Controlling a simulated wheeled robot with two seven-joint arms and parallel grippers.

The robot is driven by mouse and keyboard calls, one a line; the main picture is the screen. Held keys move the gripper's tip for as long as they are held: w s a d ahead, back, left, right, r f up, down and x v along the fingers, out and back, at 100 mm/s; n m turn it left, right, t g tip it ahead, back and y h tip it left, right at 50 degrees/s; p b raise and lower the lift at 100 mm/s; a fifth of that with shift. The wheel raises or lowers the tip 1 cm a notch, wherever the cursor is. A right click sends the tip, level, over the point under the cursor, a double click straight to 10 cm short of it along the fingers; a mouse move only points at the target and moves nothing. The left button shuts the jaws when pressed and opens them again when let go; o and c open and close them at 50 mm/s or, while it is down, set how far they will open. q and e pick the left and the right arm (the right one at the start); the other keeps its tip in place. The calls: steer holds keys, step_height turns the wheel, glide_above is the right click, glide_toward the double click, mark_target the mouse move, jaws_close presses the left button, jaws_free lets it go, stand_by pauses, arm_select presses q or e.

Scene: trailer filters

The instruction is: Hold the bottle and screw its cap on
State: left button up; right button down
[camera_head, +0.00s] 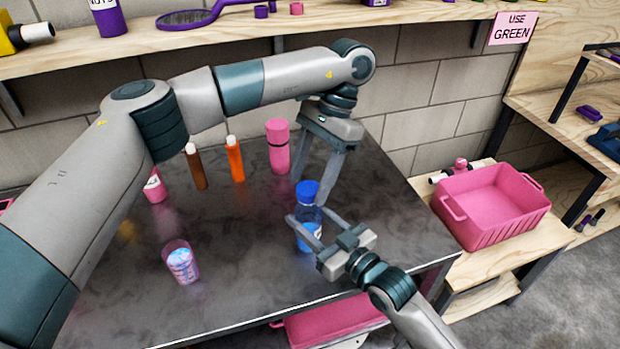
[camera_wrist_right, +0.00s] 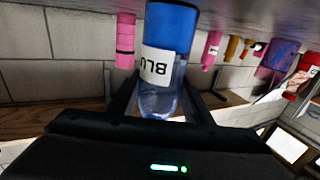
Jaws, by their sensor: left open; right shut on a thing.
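The bottle (camera_head: 308,243) stands upright near the right side of the dark table, with clear walls, blue contents and a white label. In the right wrist view the bottle (camera_wrist_right: 170,30) appears upside down, its label reading "BLU". A blue cap (camera_head: 305,191) is at its top; I cannot tell whether it is threaded on. My right gripper (camera_head: 314,220) is shut on the bottle's upper body, one finger on each side. My left gripper (camera_head: 311,193) points down from above, open, its fingertips on either side of the cap.
Behind stand a pink bottle (camera_head: 278,147), an orange bottle (camera_head: 235,160) and a brown bottle (camera_head: 196,168). A cup (camera_head: 181,263) stands at front left. A pink crate (camera_head: 490,235) is on the wooden bench at right. The table's front middle is clear.

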arm_select(q)
steer(key=shift+r, duration=2.2)
steer(key=shift+c, duration=0.3)
